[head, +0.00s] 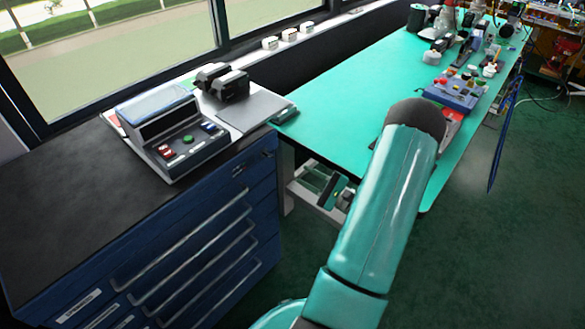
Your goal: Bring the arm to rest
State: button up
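My arm (385,205) rises from the bottom of the head view as a teal link with a dark rounded joint at its upper end. This joint overlaps the near part of the teal workbench in the picture. I cannot make out my gripper; the part of the arm beyond the dark joint is hidden or not distinguishable. Small dark and teal parts (335,190) show left of the link, below the bench edge, and I cannot tell what they are. A blue box with coloured knobs (456,92) sits on the bench beyond the arm.
A blue drawer cabinet (205,255) with a black top stands left. It bears a grey console with buttons (170,130) and a black device (222,82). The teal workbench (335,110) runs to the back right, with several items at its far end. Green floor (490,240) is open at right.

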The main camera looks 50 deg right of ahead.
jog(key=shift+v, duration=1.05)
jog(key=w+a+r+n+g+y, duration=0.2)
jog(key=a+r+n+g, duration=0.2)
jog(key=a+g, duration=0.3)
jog(key=w+a+r+n+g+y, duration=0.1)
jog(key=a+r+n+g, duration=0.35)
jog(key=a, duration=0.55)
jog(key=w+a+r+n+g+y, duration=0.2)
jog(key=a+r+n+g, duration=0.25)
jog(key=a, duration=0.35)
jog(key=s+a+r+n+t+h, duration=0.1)
jog(key=s+a+r+n+h, duration=0.8)
jog(key=a+r+n+h, duration=0.1)
jog(key=shift+a+r+h, duration=0.35)
jog(key=shift+r+h, duration=0.35)
jog(key=shift+h, duration=0.1)
jog(key=shift+w, duration=0.1)
